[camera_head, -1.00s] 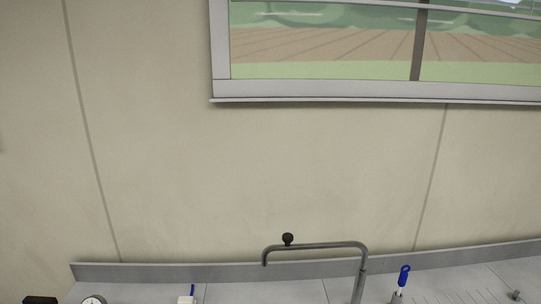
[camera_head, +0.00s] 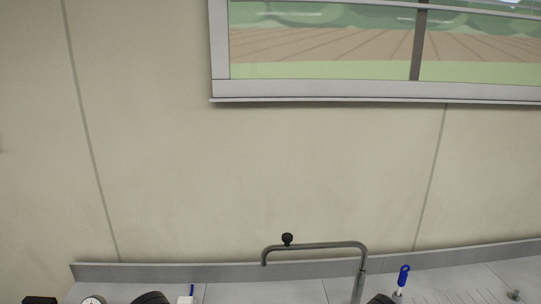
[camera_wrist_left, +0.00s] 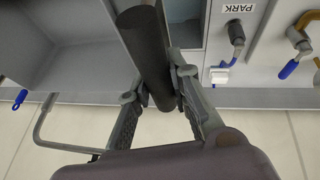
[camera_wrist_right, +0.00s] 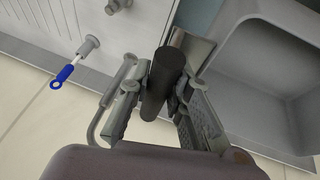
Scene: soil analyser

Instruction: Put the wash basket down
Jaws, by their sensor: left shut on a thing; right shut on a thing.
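The left wrist view shows my left gripper (camera_wrist_left: 155,92) shut on a dark cylindrical grip (camera_wrist_left: 146,45), apparently one handle of the wash basket. The right wrist view shows my right gripper (camera_wrist_right: 155,92) shut on a similar dark grip (camera_wrist_right: 163,75), with a grey metal part (camera_wrist_right: 196,52) beside it. The body of the basket is not clearly seen in any view. I cannot tell whether it hangs or rests on something. In the head view, dark rounded shapes (camera_head: 151,298) peek in at the bottom edge; their identity is unclear.
A grey sink-like basin (camera_wrist_left: 55,40) shows in the left wrist view, another recess (camera_wrist_right: 265,75) in the right. A bent pipe (camera_head: 315,245) rises from the bench by the wall. A PARK label (camera_wrist_left: 239,8) sits near a lever.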

